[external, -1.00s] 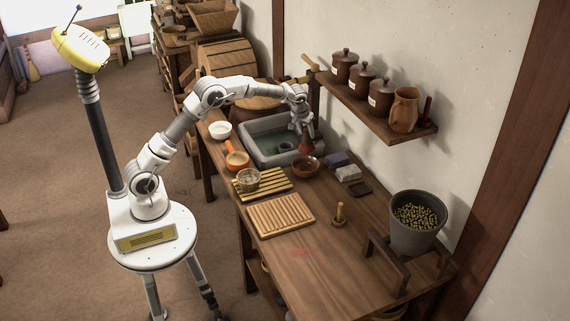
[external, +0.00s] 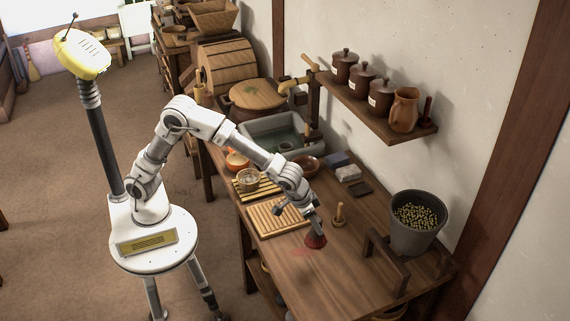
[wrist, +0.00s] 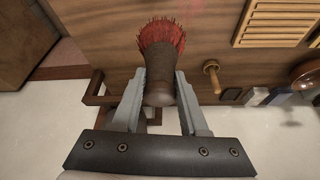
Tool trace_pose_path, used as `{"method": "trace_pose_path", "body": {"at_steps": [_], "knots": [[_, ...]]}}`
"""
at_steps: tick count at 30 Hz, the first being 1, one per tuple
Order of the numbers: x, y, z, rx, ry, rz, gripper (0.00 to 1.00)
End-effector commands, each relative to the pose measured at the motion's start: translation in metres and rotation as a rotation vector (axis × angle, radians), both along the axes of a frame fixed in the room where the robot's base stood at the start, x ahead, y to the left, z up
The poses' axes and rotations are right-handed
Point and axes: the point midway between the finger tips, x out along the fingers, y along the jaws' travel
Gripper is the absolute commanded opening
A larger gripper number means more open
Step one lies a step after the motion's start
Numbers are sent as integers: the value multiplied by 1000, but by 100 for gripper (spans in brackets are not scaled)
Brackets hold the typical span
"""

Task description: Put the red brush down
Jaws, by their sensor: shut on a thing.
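The red brush (external: 316,241) has red bristles and a dark handle. My gripper (external: 315,222) is shut on its handle and holds it bristles down over the front part of the wooden counter (external: 345,275). In the wrist view the brush (wrist: 161,45) points away from me between the two grey fingers of my gripper (wrist: 160,88). I cannot tell whether the bristles touch the counter. A faint reddish patch (external: 301,252) marks the wood just left of the brush.
A ridged wooden board (external: 268,222) lies left of the brush. A wooden peg on a round base (external: 339,215) stands behind it. A wooden frame (external: 388,262) and a grey bucket of olive-coloured bits (external: 417,222) stand to the right. The counter's front end is bare.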

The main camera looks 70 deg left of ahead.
Motion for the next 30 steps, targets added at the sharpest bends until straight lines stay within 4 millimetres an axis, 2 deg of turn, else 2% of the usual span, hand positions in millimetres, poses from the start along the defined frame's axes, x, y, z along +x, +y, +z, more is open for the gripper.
{"method": "trace_pose_path", "body": {"at_steps": [1, 4, 9, 11, 21, 24, 30], "knots": [[-14, -12, 0, -1, -1, -29, 0], [-32, -26, -1, -2, 0, -66, 0], [-43, -34, -4, -2, 2, -91, 0], [-37, -31, -9, -1, 3, -90, 0], [30, 5, -55, -3, 2, -89, 0], [44, 12, -64, -3, 2, -90, 0], [56, 17, -73, -3, 2, -93, 0]]}}
